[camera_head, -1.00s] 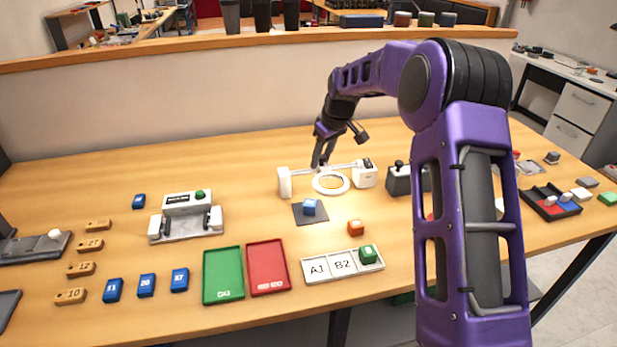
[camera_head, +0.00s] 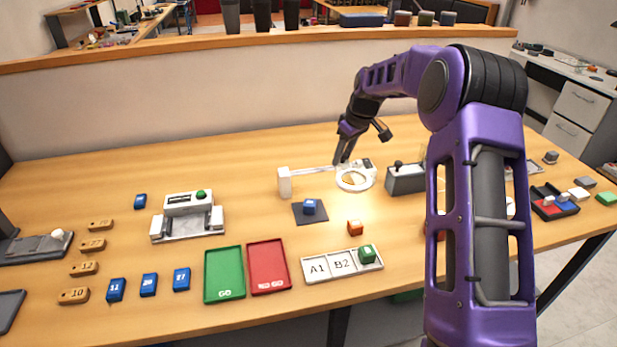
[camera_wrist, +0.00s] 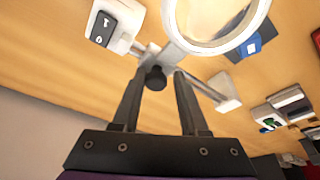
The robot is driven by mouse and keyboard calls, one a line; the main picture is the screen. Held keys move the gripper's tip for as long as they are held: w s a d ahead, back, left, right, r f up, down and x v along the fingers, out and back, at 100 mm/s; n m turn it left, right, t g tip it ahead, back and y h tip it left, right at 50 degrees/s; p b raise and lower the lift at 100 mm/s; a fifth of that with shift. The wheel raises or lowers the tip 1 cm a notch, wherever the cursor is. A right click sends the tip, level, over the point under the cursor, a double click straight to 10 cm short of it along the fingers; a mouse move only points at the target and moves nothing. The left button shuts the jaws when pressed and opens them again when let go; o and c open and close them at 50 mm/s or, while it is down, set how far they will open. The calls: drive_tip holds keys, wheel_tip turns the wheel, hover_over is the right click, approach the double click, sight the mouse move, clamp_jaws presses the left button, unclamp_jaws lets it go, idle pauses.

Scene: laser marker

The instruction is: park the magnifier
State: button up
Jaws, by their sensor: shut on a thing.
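The magnifier is a white ring lens (camera_head: 355,190) on a carriage on a thin pale rail. The rail runs from a white post (camera_head: 284,183) at the left to a white switch block at the right, which shows its black 1/0 rocker in the wrist view (camera_wrist: 103,28). The ring now sits at the rail's right end, in front of the block and partly covering it. My gripper (camera_head: 341,160) is shut on the carriage's black knob (camera_wrist: 156,79), behind the ring. The wrist view shows the ring (camera_wrist: 212,49) beyond the fingers, and a gap of bare rail towards the post.
A blue cube (camera_head: 310,206) lies on a dark pad (camera_head: 300,216) in front of the rail. A dark joystick box (camera_head: 405,180) stands close to the right. The table behind the rail is clear.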

drive_tip(key=o, duration=0.8)
drive_tip(key=shift+s+f, duration=0.1)
drive_tip(key=shift+f, duration=0.45)
drive_tip(key=shift+o, duration=0.2)
drive_tip(key=shift+r, duration=0.1)
wheel_tip(320, 180, up, 5)
drive_tip(key=p, duration=0.3)
drive_tip(key=shift+a+r, duration=0.1)
drive_tip(key=shift+r, duration=1.1)
drive_tip(key=shift+w, duration=0.2)
